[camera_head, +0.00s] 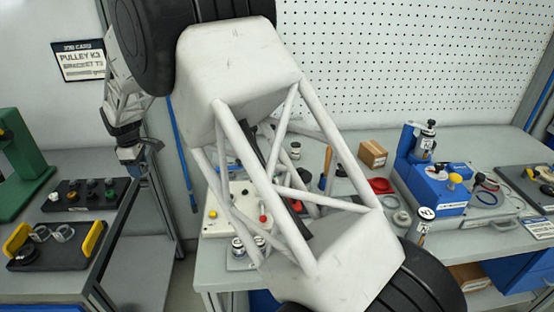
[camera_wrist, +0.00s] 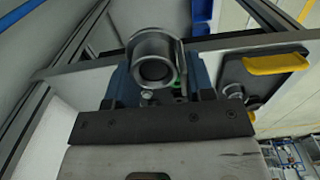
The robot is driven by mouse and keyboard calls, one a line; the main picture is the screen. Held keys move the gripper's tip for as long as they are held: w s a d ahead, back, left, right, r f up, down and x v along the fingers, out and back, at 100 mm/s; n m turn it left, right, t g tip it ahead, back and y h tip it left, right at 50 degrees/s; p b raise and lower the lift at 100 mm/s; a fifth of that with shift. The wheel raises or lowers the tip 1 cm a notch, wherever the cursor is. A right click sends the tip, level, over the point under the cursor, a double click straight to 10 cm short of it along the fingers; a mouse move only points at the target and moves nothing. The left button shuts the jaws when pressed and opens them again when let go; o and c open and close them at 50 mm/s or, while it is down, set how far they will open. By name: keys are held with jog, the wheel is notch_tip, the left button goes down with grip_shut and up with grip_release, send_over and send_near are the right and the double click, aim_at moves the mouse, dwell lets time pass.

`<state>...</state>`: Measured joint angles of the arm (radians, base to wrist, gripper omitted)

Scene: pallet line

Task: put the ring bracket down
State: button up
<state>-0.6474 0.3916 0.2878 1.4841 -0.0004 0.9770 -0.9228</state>
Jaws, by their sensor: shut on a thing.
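My gripper (camera_head: 134,160) hangs at the left in the head view, by the right edge of the left bench. In the wrist view the gripper (camera_wrist: 158,84) has its blue fingers shut on the ring bracket (camera_wrist: 151,47), a grey metal ring with a thin upright plate at its right side. The ring's round opening faces the camera. In the head view I cannot make out the bracket clearly. It appears held clear of the bench, but its exact height is hard to tell.
On the left bench (camera_head: 122,237) lie a black tray (camera_head: 40,262) with yellow handles and ring-shaped parts, a dark rack (camera_head: 85,202) with several small parts, and a green press (camera_head: 22,150). A job card (camera_head: 80,60) hangs behind. My arm hides much of the right bench.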

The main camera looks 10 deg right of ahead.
jog(key=w+d, duration=0.5)
jog(key=d, duration=0.5)
jog(key=w+d, duration=0.6)
jog(key=d, duration=0.4)
jog(key=w+d+r, duration=0.1)
jog(key=w+d, duration=0.4)
jog(key=d, duration=0.5)
jog(key=shift+w, duration=0.25)
jog(key=shift+d+r, duration=0.1)
jog(key=shift+f, duration=3.15)
jog(key=shift+f, duration=1.9)
jog(key=shift+f, duration=0.1)
